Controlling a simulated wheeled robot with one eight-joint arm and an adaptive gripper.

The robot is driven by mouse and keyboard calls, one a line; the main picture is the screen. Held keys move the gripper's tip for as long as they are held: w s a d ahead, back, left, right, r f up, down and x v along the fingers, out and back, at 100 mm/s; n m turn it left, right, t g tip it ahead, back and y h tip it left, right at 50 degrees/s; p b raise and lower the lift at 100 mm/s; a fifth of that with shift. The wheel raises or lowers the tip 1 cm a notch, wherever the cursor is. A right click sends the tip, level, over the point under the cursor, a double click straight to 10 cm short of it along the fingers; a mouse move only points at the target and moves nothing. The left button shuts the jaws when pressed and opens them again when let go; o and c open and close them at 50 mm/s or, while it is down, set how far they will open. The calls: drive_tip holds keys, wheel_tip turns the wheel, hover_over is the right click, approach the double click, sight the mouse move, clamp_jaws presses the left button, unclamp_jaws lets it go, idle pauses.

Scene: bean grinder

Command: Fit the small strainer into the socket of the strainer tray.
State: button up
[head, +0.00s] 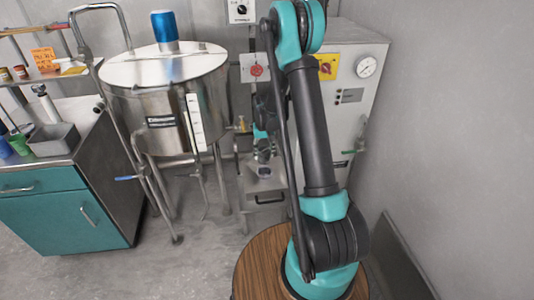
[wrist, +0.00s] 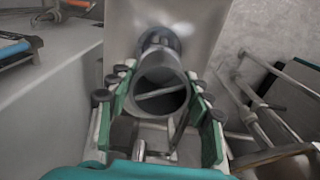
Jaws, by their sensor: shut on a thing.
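The small strainer (wrist: 160,93) looks like a grey open cylinder with a bar across its inside. My gripper (wrist: 161,80) is shut on it, with a green finger on each side. In the wrist view a round shiny metal part (wrist: 160,39) lies just beyond the strainer, partly hidden by it; I cannot tell whether they touch. A pale flat surface (wrist: 205,25) surrounds it, seemingly the strainer tray. In the head view my gripper (head: 263,148) is low beside the white cabinet, above the small pale tray (head: 277,184). The socket is not clearly visible.
The white cabinet (head: 352,105) with a gauge stands behind my arm. A steel tank (head: 165,95) on legs stands left of the gripper, its pipes close by. A teal-fronted counter (head: 60,215) is at far left.

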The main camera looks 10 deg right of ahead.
sight(265, 162)
drive_tip(key=shift+d+f, duration=0.1)
drive_tip(key=shift+f, duration=2.8)
drive_tip(key=shift+f, duration=1.75)
drive_tip(key=o, duration=1.4)
wheel_tip(265, 162, up, 12)
drive_tip(key=shift+r, duration=0.1)
drive_tip(key=shift+s, duration=0.1)
